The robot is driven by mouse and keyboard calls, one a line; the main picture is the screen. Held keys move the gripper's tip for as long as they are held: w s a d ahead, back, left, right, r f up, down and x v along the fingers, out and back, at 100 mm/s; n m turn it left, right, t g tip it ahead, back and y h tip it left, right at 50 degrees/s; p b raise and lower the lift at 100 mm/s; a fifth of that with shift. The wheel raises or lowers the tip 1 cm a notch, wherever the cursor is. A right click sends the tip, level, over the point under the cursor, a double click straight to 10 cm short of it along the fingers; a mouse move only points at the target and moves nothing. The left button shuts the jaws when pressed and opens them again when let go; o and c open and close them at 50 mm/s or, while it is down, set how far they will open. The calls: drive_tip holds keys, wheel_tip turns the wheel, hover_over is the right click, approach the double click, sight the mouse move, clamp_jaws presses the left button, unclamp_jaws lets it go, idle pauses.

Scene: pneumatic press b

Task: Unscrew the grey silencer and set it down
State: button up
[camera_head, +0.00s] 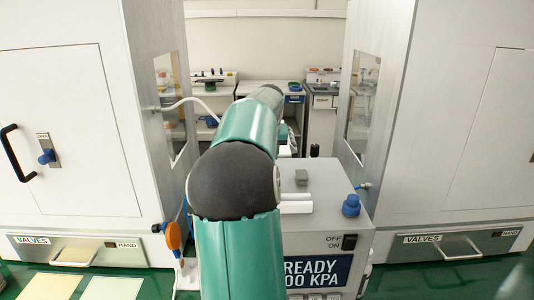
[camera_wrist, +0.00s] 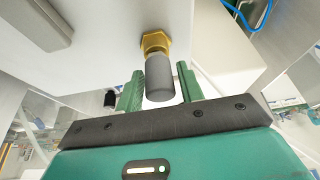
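The grey silencer (camera_wrist: 160,84) is a short smooth cylinder in the wrist view. It sits on a hexagonal brass fitting (camera_wrist: 155,42) on a white panel. My gripper (camera_wrist: 160,80) has its two green fingers on either side of the silencer, with the free end of the silencer between them. The fingers look apart, with a narrow gap at least on the right side; whether the left one touches is hard to tell. In the head view my arm covers the middle, and neither the silencer nor the gripper can be made out.
A white machine box (camera_head: 340,225) with a READY display (camera_head: 312,277), an OFF/ON switch (camera_head: 349,242) and a blue knob (camera_head: 351,205) stands just right of my arm. Tall white cabinets stand left (camera_head: 60,130) and right (camera_head: 450,130). A blue hose (camera_wrist: 250,15) shows at upper right in the wrist view.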

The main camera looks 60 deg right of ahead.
drive_tip(key=shift+m+g, duration=0.3)
drive_tip(key=shift+m, duration=0.6)
drive_tip(key=shift+m+g, duration=0.3)
drive_tip(key=shift+m, duration=0.5)
drive_tip(key=c, duration=0.6)
drive_tip(key=shift+o, duration=0.2)
drive_tip(key=shift+n, duration=0.9)
drive_tip(key=shift+n+t, duration=0.6)
drive_tip(key=shift+n, duration=0.2)
